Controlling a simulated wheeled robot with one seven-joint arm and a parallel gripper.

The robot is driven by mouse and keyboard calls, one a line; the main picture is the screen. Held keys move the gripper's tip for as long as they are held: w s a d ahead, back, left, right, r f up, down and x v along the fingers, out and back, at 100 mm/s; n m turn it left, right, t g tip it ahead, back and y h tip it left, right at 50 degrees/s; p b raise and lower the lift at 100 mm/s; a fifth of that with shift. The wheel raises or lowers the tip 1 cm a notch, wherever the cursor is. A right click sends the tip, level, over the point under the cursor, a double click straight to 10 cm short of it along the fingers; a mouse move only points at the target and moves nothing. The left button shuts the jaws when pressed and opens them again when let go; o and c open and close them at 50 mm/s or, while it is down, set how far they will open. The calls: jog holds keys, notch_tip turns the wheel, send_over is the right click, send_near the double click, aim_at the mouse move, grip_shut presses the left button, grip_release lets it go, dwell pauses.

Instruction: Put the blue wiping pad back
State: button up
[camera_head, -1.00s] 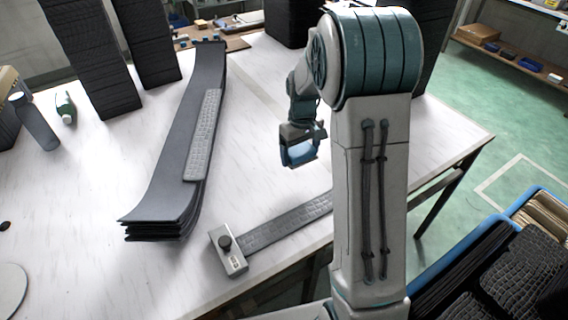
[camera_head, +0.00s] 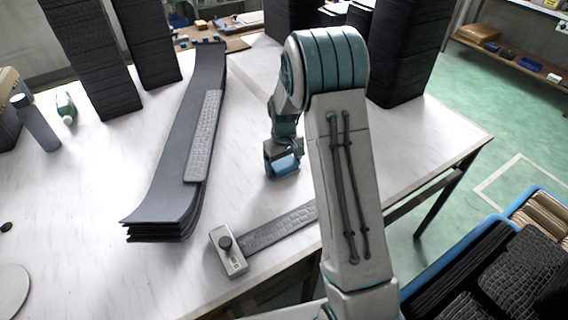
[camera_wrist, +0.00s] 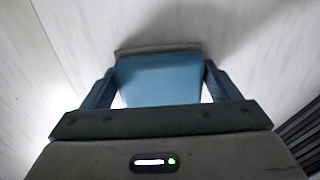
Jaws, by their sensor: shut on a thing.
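The blue wiping pad (camera_head: 284,166) is in my gripper (camera_head: 282,172), over the white table to the right of the stack of long dark panels. In the wrist view the blue pad (camera_wrist: 160,80) fills the space between the two fingers of my gripper (camera_wrist: 158,88), with a grey edge along its far side. The fingers are shut on it from both sides. The pad is low over the table; I cannot tell whether it touches the surface. A shadow lies beside it in the wrist view.
The curved panel stack (camera_head: 178,150) carries a grey textured strip (camera_head: 204,135). A grey clamp-like block (camera_head: 228,252) with a textured strip lies at the front edge. Tall black stacks (camera_head: 405,50) stand behind. Blue-rimmed crates (camera_head: 440,268) are at lower right.

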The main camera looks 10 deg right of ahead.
aim_at(284, 163)
jog(key=o, duration=1)
jog(key=shift+f, duration=0.1)
notch_tip(284, 163, up, 12)
jog(key=s+r+m+t, duration=0.1)
jog(key=s+r, duration=0.3)
jog(key=s, duration=0.2)
jog(key=s+r+m, duration=0.1)
jog(key=s+r, duration=0.3)
jog(key=s, duration=0.2)
jog(key=shift+m+t, duration=0.9)
jog(key=s, duration=1.5)
jog(key=shift+s+f, duration=0.1)
jog(key=shift+f, duration=0.1)
jog(key=shift+r+p, duration=0.55)
